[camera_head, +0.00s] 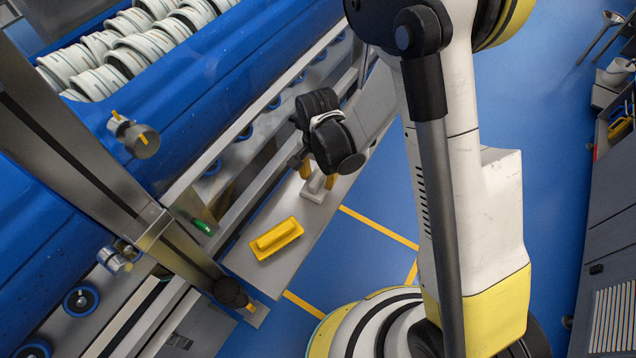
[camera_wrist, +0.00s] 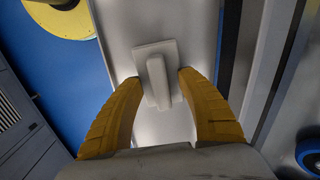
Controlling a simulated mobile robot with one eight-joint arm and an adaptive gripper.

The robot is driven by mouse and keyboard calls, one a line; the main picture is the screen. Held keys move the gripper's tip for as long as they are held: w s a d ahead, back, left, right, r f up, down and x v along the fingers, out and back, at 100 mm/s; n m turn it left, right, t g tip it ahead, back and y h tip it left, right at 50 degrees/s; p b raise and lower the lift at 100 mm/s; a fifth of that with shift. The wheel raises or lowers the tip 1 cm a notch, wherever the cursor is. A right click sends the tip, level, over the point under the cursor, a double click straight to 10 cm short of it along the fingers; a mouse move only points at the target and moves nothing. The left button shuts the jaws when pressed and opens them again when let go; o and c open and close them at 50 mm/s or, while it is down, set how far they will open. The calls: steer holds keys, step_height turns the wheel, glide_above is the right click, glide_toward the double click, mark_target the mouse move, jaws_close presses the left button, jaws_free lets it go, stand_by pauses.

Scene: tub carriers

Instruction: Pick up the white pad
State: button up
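The white pad (camera_head: 313,191) is a light block with a raised handle bar, lying on the grey bench (camera_head: 262,285) below my gripper (camera_head: 318,177). In the wrist view the white pad (camera_wrist: 158,54) shows ahead of my gripper (camera_wrist: 159,80), its handle between the two yellow fingertips. A small gap shows on each side of the handle, so the fingers are open. I cannot tell how far the tips are above the pad's base.
A yellow pad (camera_head: 276,239) with a similar handle lies on the bench closer to the post. A green object (camera_head: 203,228) lies at the rack's edge. A blue tub (camera_head: 190,85) holds white rings (camera_head: 140,38). Blue floor (camera_head: 555,130) is open at right.

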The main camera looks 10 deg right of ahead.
mark_target(318, 176)
jaws_close()
steer(key=shift+r, duration=0.1)
step_height(318, 176, up, 4)
steer(key=shift+p, duration=1.2)
steer(key=s+d+r+p, duration=0.4)
steer(key=d+r, duration=0.3)
steer(key=d, duration=0.3)
steer(key=shift+s+d, duration=0.35)
steer(key=shift+s, duration=0.05)
steer(key=c, duration=0.7)
jaws_free()
steer(key=shift+c, duration=0.2)
jaws_close()
